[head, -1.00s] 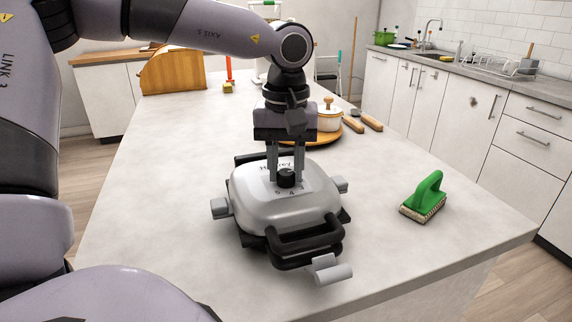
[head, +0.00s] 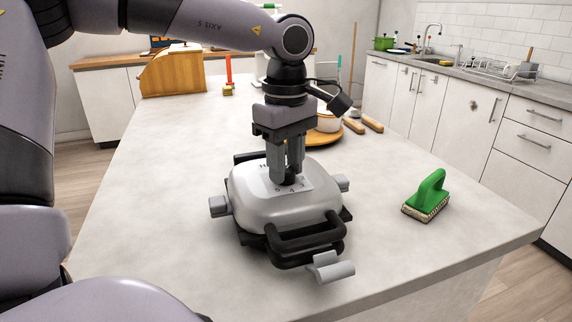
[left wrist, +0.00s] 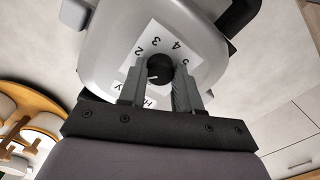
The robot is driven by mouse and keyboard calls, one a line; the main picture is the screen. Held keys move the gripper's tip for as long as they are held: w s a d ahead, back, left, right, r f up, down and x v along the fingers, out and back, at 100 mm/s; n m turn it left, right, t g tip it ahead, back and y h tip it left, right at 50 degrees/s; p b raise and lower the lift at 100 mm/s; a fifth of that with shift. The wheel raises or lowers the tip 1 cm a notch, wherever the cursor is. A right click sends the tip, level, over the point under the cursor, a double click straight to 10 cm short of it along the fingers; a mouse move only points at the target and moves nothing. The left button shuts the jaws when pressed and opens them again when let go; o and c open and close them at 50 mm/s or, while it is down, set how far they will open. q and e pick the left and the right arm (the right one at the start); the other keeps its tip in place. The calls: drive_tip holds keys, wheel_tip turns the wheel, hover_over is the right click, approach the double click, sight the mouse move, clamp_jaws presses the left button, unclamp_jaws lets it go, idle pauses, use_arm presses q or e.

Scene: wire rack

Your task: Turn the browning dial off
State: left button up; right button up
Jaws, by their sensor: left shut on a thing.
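The silver waffle-maker-like appliance (head: 265,208) with black handles sits on the counter, its lid shut. Its black browning dial (left wrist: 160,69) is on top, in a white plate with printed numbers. In the left wrist view the dial sits between the fingers, and a short light mark on it points to the left. My left gripper (head: 287,180) comes straight down on the lid and is shut on the dial. In the head view the fingers hide most of the dial. My right gripper is not in view.
A green-handled brush (head: 427,196) lies on the counter right of the appliance. Behind the gripper are a round wooden board (head: 322,139) with a white pot (head: 329,122), and rolling-pin-like wooden handles. A wooden bread box (head: 172,73) stands at the far left. The counter's left side is clear.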

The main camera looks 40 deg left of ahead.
use_arm(q)
drive_tip(key=n, duration=0.4)
drive_tip(key=shift+n+b, duration=0.3)
drive_tip(key=shift+b, duration=0.1)
drive_tip(key=shift+n+b, duration=0.3)
drive_tip(key=shift+n, duration=1.4)
drive_tip(key=o, duration=1.1)
drive_tip(key=shift+c, duration=0.2)
drive_tip(key=shift+r+p, duration=0.5)
drive_tip(key=shift+r, duration=3.15)
